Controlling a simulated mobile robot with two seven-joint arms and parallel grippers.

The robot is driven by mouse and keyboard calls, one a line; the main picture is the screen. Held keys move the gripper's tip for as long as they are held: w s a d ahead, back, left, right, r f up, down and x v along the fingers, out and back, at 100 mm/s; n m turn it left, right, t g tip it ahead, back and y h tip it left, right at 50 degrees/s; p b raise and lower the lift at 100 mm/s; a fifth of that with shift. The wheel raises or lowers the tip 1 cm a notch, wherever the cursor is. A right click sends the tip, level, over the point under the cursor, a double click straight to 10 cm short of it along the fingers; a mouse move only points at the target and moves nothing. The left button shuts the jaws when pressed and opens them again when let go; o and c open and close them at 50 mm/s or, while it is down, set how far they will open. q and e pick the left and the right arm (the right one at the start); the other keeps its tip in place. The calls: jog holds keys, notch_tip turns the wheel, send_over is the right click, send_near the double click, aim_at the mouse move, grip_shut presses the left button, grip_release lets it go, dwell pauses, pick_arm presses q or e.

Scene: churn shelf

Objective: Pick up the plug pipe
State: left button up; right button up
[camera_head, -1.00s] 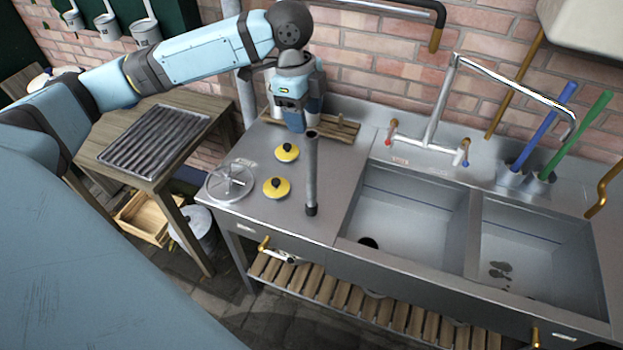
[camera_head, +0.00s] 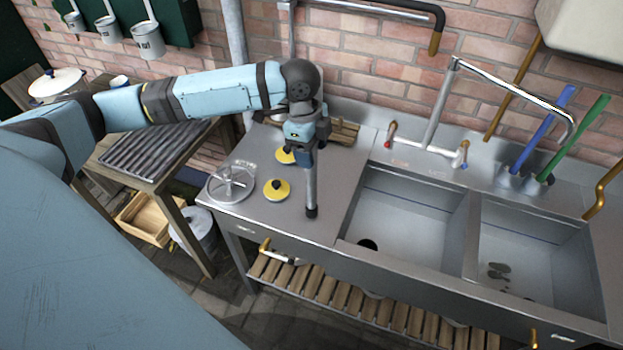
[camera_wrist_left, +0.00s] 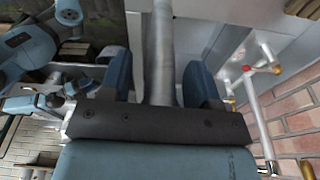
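The plug pipe (camera_head: 311,188) is a thin grey tube with a dark foot, standing upright on the left steel worktop (camera_head: 258,216) beside the sink. My left gripper (camera_head: 309,152) is at its upper part and hides its top in the head view. In the left wrist view the pipe (camera_wrist_left: 160,50) runs between the two blue fingers of my left gripper (camera_wrist_left: 160,82). A gap shows on each side of the pipe, so the gripper is open around it. I cannot make out my right gripper.
Two yellow lids with black knobs, the nearer one (camera_head: 277,189) clear of my arm, lie left of the pipe. A round metal strainer (camera_head: 231,184) lies further left. A wooden rack (camera_head: 343,131) is behind. The sink basin (camera_head: 407,222) is to the right.

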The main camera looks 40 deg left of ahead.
pick_arm(q)
grip_shut()
jog(key=shift+r, duration=0.1)
